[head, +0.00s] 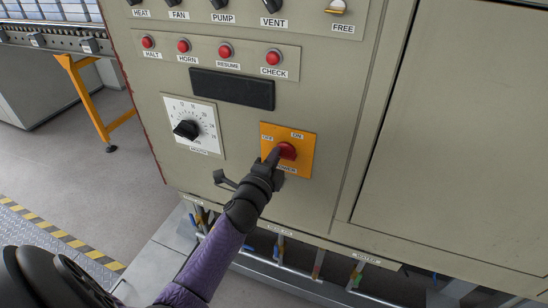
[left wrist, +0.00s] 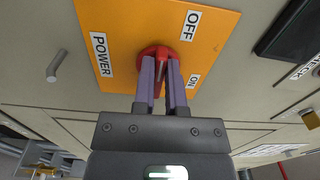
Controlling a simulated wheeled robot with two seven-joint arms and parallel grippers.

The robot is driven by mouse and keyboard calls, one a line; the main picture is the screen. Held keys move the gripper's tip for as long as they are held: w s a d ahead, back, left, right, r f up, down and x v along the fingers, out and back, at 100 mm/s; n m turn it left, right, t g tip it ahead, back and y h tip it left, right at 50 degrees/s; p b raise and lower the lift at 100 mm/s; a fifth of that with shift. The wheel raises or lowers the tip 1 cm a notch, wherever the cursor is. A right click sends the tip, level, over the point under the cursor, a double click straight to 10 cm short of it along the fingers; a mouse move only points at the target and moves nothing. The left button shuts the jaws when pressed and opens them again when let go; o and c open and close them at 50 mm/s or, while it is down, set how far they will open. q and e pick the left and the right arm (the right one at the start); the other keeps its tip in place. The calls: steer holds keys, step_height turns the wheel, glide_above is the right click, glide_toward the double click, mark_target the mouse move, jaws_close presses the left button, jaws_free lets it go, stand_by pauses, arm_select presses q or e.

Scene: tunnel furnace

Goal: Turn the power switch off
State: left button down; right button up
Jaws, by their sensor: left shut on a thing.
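The power switch is a red rotary knob (head: 288,151) on an orange plate (head: 305,140) on the front of the beige control panel. The plate has an OFF label at its upper left, an ON label at its upper right and a POWER label below. My left gripper (head: 277,156) is at the knob, reaching up from below. In the left wrist view its two fingers (left wrist: 161,78) are shut on the red knob (left wrist: 154,51), one on each side of its grip. The fingers partly hide the knob, and I cannot tell exactly which label it points to. My right gripper is not in view.
Left of the switch is a white dial (head: 204,112) with a black knob. Above are a dark display (head: 232,89) and several red buttons (head: 225,50). A large cabinet door (head: 465,130) is to the right. Pipes (head: 320,262) run below the panel. A conveyor (head: 50,36) stands far left.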

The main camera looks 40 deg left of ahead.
arm_select(q)
steer(key=shift+f, duration=0.1)
steer(key=c, duration=0.7)
jaws_free()
steer(key=shift+s, duration=0.1)
steer(key=p+v, duration=0.1)
steer(key=v, duration=0.8)
steer(key=shift+s+d+p, duration=0.2)
steer(key=shift+s+p, duration=0.15)
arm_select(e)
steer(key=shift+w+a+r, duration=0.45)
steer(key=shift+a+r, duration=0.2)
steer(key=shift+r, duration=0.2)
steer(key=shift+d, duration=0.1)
